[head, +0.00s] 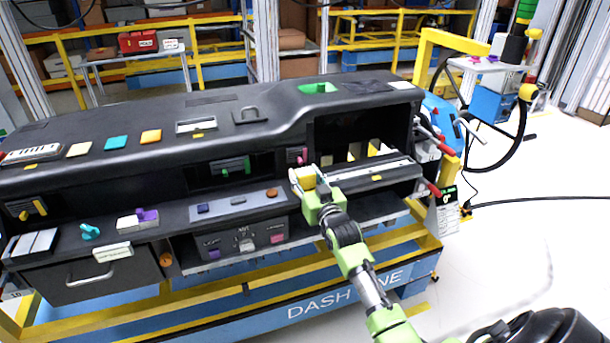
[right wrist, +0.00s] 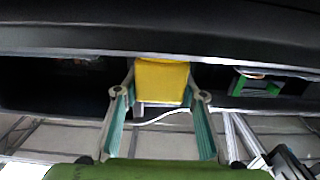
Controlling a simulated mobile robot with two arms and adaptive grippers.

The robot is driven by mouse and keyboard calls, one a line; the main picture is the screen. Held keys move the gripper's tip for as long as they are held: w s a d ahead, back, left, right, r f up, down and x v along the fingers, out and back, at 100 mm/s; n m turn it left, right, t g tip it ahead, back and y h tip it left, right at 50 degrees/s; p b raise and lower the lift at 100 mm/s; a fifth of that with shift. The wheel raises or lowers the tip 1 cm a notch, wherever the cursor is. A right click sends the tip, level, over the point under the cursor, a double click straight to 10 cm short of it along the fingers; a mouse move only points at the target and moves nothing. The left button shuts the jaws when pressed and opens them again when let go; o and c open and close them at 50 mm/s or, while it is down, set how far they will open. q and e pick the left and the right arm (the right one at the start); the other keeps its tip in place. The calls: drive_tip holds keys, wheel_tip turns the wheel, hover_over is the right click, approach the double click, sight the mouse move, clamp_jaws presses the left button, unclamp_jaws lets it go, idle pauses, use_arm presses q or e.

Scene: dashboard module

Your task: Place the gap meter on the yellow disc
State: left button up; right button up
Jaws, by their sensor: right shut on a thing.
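My right gripper (head: 303,180) is in front of the dashboard's middle, left of the large open bay. It is shut on a boxy yellow piece (right wrist: 162,82), which I take to be the gap meter. In the right wrist view it sits between the two fingertips (right wrist: 160,98), with a pale part showing below it. In the head view its yellow top (head: 306,177) is partly hidden by the gripper. I cannot pick out the yellow disc for certain in either view. My left gripper is not in view.
The black dashboard (head: 100,115) rests on a blue and yellow stand (head: 300,305). An open bay with a grey bar (head: 370,172) lies just right of my gripper. A lower ledge holds a grey strip (head: 238,201) with small coloured pieces. Clear floor lies at the right.

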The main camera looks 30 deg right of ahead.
drive_tip(key=o, duration=1.2)
drive_tip(key=shift+s, duration=0.1)
drive_tip(key=b+v, duration=0.2)
drive_tip(key=v, duration=1)
drive_tip(key=s+a+f+n+g+y, duration=0.1)
drive_tip(key=s+a+f+g, duration=0.15)
drive_tip(key=f, duration=1.05)
drive_tip(key=s+a+f+g+y, duration=0.15)
drive_tip(key=s+a+f, duration=0.25)
drive_tip(key=f, duration=0.9)
drive_tip(key=s+a+f+n+g+y, duration=0.1)
drive_tip(key=s+a+f+g, duration=0.2)
drive_tip(key=f, duration=0.9)
drive_tip(key=s+a+f+n+g, duration=0.1)
drive_tip(key=s+a+f+g, duration=0.15)
drive_tip(key=s+f, duration=0.6)
drive_tip(key=s+a+f+n+g, duration=0.1)
drive_tip(key=s+a+f+g, duration=0.15)
drive_tip(key=s+f, duration=0.65)
drive_tip(key=s+a+f+g, duration=0.1)
drive_tip(key=s+f+g, duration=0.1)
drive_tip(key=s, duration=0.9)
drive_tip(key=s+a+f+n+g, duration=0.1)
drive_tip(key=s+f, duration=0.3)
drive_tip(key=s, duration=0.7)
drive_tip(key=shift+f+g+y, duration=0.3)
drive_tip(key=shift+g+y, duration=0.15)
drive_tip(key=shift+g, duration=0.25)
